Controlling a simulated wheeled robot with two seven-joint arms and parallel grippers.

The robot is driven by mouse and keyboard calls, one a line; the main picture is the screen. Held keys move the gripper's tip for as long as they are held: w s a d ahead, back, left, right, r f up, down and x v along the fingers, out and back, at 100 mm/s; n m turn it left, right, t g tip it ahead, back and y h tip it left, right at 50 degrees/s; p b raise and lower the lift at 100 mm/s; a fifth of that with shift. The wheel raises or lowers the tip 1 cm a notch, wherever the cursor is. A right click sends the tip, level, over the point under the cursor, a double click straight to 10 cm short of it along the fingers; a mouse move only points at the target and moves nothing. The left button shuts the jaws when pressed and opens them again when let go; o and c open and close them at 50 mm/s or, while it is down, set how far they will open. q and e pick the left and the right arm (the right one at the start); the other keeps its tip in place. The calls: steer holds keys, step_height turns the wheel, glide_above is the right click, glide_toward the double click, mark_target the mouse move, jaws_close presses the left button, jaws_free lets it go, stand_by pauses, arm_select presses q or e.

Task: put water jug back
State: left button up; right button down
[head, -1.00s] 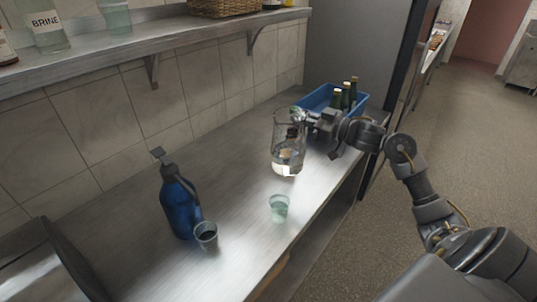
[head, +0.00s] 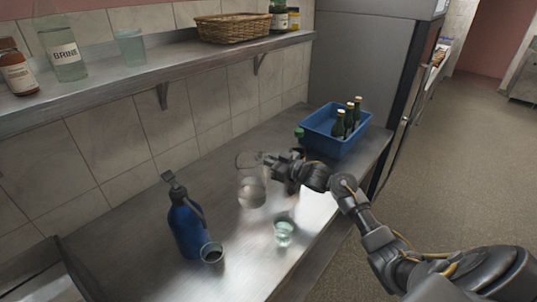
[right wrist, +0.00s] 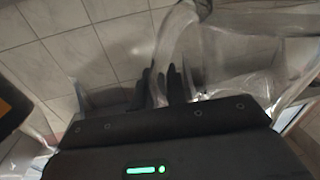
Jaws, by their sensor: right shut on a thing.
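A clear glass water jug (head: 252,188) with some water in it is in the middle of the head view, over the steel counter. My right gripper (head: 268,165) is at its right side, shut on its handle. In the right wrist view the clear handle (right wrist: 176,45) runs between the dark fingers (right wrist: 162,88). The jug is upright or nearly so; I cannot tell whether its base touches the counter. My left gripper is in neither view.
A greenish glass (head: 284,232) stands just in front of the jug. A blue bottle (head: 184,228) and a grey cup (head: 212,254) stand to the left. A blue crate (head: 335,147) with dark bottles is at the back right. A shelf (head: 130,83) runs along the wall.

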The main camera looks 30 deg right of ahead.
steer(key=f, duration=0.1)
steer(key=f+p, duration=0.1)
steer(key=f, duration=0.1)
steer(key=shift+w+a+f+p, duration=0.1)
steer(key=shift+w+a+p, duration=0.1)
steer(key=shift+p, duration=0.1)
steer(key=c, duration=1.8)
jaws_free()
steer(key=shift+f, duration=0.2)
steer(key=o, duration=0.4)
steer(key=shift+s, duration=0.1)
